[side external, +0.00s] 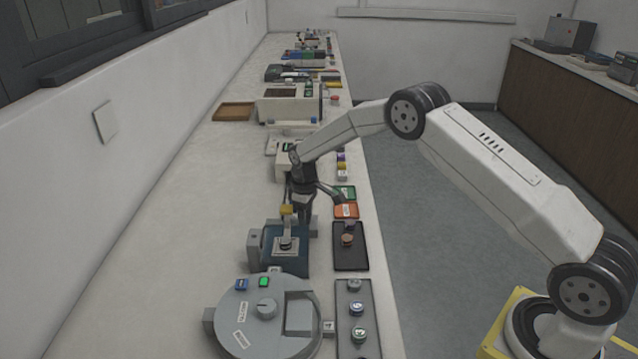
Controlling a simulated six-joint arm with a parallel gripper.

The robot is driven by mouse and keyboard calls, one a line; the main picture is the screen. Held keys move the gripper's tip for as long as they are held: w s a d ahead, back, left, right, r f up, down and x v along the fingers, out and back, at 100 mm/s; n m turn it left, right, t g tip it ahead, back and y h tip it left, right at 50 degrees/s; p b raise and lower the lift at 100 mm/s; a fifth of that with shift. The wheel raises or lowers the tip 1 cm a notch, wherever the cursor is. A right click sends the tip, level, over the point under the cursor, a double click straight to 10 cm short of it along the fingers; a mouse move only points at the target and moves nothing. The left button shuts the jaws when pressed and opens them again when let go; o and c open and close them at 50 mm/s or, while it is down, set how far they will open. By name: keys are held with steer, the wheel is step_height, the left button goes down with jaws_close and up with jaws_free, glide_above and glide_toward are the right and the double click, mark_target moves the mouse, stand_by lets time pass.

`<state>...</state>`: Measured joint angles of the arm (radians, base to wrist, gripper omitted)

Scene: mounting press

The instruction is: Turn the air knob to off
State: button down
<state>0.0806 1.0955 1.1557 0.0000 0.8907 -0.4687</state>
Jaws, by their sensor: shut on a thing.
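The mounting press (285,243) is a dark blue-teal machine with grey side parts and a yellow piece on top, on the bench in the middle of the side view. My gripper (302,207) points down at the back of the press, with its fingers close together. It is shut on a small part there, which I take to be the air knob. The knob itself is hidden behind the fingers and the press, so its setting cannot be read.
A round grey machine (238,315) stands in front of the press. A dark tray (351,262) with small round pieces and a grey tray (346,290) with several jars lie to the right. Green (345,192) and orange (346,211) containers are near my gripper. The left bench is clear.

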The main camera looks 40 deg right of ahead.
steer(key=shift+n, duration=1.1)
steer(key=shift+c, duration=1.5)
jaws_free()
steer(key=shift+a+m, duration=0.1)
steer(key=shift+m, duration=0.2)
